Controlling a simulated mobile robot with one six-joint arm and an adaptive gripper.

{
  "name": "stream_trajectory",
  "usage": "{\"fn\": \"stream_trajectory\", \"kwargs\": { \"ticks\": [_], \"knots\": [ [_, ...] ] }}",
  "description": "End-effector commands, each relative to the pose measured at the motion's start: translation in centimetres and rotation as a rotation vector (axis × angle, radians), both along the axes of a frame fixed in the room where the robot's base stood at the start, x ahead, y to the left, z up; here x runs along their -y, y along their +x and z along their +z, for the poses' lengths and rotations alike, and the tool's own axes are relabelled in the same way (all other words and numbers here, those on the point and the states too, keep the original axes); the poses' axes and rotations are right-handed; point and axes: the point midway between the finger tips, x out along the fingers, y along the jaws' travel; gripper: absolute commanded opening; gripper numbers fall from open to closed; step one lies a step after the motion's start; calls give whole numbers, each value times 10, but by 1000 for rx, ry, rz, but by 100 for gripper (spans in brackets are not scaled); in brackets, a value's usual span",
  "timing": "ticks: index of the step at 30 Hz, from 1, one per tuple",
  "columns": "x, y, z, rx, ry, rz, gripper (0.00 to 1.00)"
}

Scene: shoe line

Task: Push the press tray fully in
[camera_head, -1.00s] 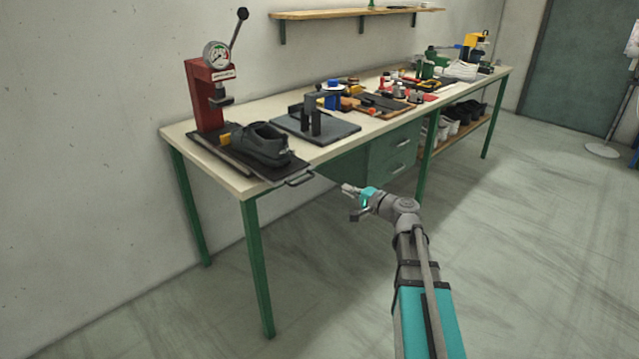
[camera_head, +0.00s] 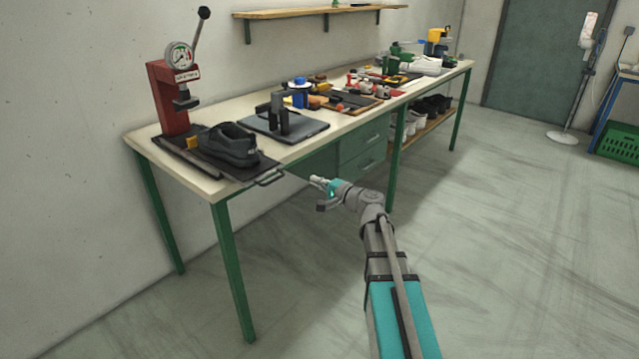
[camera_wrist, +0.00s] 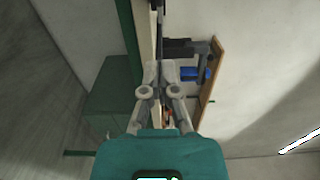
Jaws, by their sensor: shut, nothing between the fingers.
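The red press (camera_head: 168,98) with a gauge and lever stands behind the tray. My gripper (camera_head: 314,181) is shut and empty, in the air in front of the bench, to the right of the handle and apart from it. In the wrist view my closed fingers (camera_wrist: 160,75) point along the bench edge. The tray cannot be made out clearly there.
A dark plate with a black clamp (camera_head: 279,118) lies right of the tray. Several tools and a white shoe (camera_head: 425,65) stand farther along the bench (camera_head: 318,147). Green drawers (camera_head: 362,150) hang below. The floor in front is clear.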

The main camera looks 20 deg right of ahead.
Motion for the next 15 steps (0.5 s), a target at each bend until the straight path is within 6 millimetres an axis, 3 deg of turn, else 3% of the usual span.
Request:
{"fn": "stream_trajectory", "kwargs": {
  "ticks": [15],
  "knots": [
    [-44, 68, 0, 0, 0, 1, 0]
  ]
}}
